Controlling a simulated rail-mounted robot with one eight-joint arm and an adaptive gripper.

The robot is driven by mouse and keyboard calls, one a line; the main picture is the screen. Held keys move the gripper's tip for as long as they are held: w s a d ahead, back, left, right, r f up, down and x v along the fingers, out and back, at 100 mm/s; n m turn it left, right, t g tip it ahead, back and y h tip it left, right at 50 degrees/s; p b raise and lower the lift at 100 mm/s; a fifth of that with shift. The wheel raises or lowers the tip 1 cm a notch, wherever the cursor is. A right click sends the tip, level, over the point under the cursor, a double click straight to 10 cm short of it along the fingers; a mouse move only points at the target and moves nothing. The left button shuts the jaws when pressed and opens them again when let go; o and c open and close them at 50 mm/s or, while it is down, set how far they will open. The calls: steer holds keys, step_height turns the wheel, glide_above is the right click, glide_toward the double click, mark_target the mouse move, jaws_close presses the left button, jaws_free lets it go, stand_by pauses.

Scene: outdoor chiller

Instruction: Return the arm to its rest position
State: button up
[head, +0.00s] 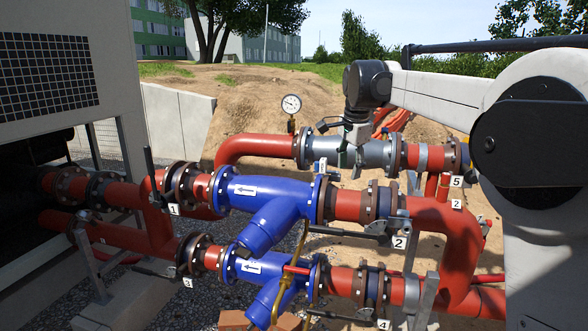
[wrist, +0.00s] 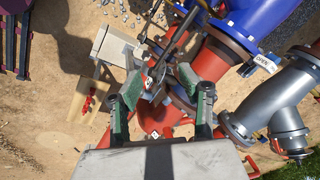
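My arm (head: 440,97) reaches in from the right in the head view, with its wrist bent downward. My gripper (head: 346,168) hangs in front of the grey pipe section (head: 375,152). In the wrist view my gripper (wrist: 161,76) shows two green-padded fingers spread apart with a gap between them. A black valve lever (wrist: 172,42) and red pipework show beyond and between the fingertips. I see nothing clamped between the fingers. Whether a fingertip touches the pipework cannot be told.
Two blue strainers (head: 262,190) sit in red pipes (head: 455,245) with flanges and black valve levers, tagged with numbers. A pressure gauge (head: 291,104) stands above the upper pipe. A chiller cabinet (head: 55,75) is at the left. Open sandy ground (head: 250,95) lies behind.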

steer(key=s+d+r+n+t, duration=0.15)
steer(key=s+n, duration=0.25)
steer(key=s, duration=0.8)
steer(key=s+d+f+n+t, duration=0.1)
steer(key=s+f, duration=0.4)
steer(key=s, duration=0.5)
steer(key=s+d+f+n+t, duration=0.1)
steer(key=s+f+n, duration=0.3)
steer(key=s, duration=0.6)
steer(key=s+d+f+n+t, duration=0.1)
steer(key=s+f+n, duration=0.2)
steer(key=s+f, duration=0.4)
steer(key=s, duration=0.3)
steer(key=shift+s+f, duration=0.15)
steer(key=shift+s, duration=0.2)
steer(key=shift+d, duration=0.1)
